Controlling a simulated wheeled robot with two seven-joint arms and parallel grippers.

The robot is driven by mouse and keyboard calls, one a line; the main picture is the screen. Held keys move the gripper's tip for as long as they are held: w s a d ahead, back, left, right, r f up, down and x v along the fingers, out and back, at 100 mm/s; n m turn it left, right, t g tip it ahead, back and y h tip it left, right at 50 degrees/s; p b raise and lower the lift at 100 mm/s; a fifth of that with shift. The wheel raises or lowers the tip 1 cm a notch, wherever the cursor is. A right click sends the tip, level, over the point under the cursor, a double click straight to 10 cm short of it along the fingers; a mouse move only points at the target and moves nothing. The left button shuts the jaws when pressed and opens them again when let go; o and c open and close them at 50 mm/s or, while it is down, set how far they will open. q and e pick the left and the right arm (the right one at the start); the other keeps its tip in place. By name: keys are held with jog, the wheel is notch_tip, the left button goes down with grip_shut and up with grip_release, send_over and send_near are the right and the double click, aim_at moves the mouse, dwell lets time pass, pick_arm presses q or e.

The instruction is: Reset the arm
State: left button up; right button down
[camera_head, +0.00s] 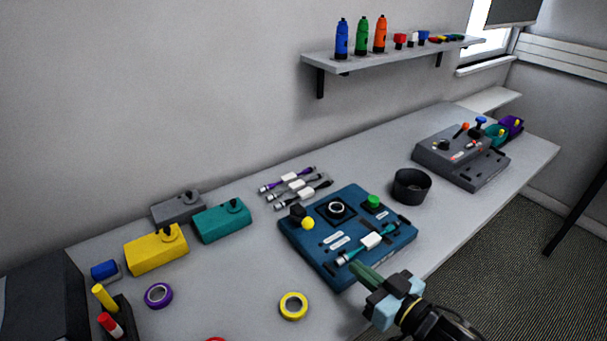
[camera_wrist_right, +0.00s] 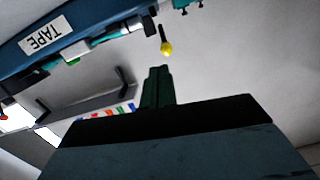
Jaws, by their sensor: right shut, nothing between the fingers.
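My right gripper (camera_head: 358,268) is at the front edge of the blue control board (camera_head: 325,262) in the head view. Its green fingers are shut with nothing between them, and they also show in the right wrist view (camera_wrist_right: 158,88). A teal cable with a white tag (camera_head: 371,240) lies on the board just beyond the fingertips, apart from them. The board carries a yellow-knobbed lever (camera_head: 307,223), a green button (camera_head: 374,201) and a black ring dial. In the right wrist view the board's edge with a TAPE label (camera_wrist_right: 46,36) is at the upper left. My left gripper is not seen.
Several tagged cables (camera_head: 296,187) lie behind the board. A black cup (camera_head: 411,186) and a grey control box (camera_head: 462,156) stand to the right. Yellow (camera_head: 156,252), teal (camera_head: 222,221) and grey boxes, a purple tape roll (camera_head: 158,295) and a yellow tape roll (camera_head: 293,306) are left.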

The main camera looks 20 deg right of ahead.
jog(key=s+f+m+g+h, duration=0.1)
jog(key=s+f+g+h, duration=0.1)
jog(key=s+f+m+g+h, duration=0.1)
jog(key=s+f+g+h, duration=0.1)
jog(key=g+h, duration=0.1)
jog(key=shift+s+d+f, duration=0.15)
jog(key=shift+f, duration=0.2)
jog(key=s+a+f+n+g, duration=0.2)
jog(key=s+a+g, duration=0.2)
jog(key=s+g, duration=0.55)
jog(key=s+f, duration=0.3)
jog(key=f, duration=2.1)
jog(key=s+d+f, duration=0.3)
jog(key=s+f, duration=1.2)
jog(key=s, duration=0.1)
jog(key=shift+s+f+g, duration=0.2)
jog(key=shift+s+g, duration=0.15)
jog(key=shift+s, duration=0.05)
